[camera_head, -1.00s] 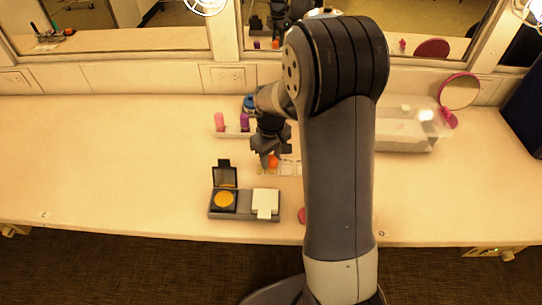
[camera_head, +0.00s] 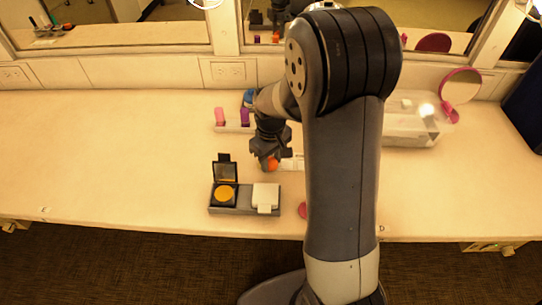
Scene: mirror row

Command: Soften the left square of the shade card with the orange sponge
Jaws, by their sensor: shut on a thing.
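My gripper (camera_head: 269,160) points down over the counter and is shut on the orange sponge (camera_head: 272,165), which shows at its fingertips. The pale shade card (camera_head: 293,163) lies just behind and to the right of the sponge. My gripper and the sponge cover its left part, and my arm hides its right end. I cannot tell whether the sponge touches the card.
In front stands a grey holder (camera_head: 242,210) with an open compact (camera_head: 224,190) and a white item (camera_head: 265,196). Behind is a rack with pink (camera_head: 219,116) and purple (camera_head: 245,115) tubes. A clear box (camera_head: 412,125) and round mirror (camera_head: 460,86) stand right. The counter's left is clear.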

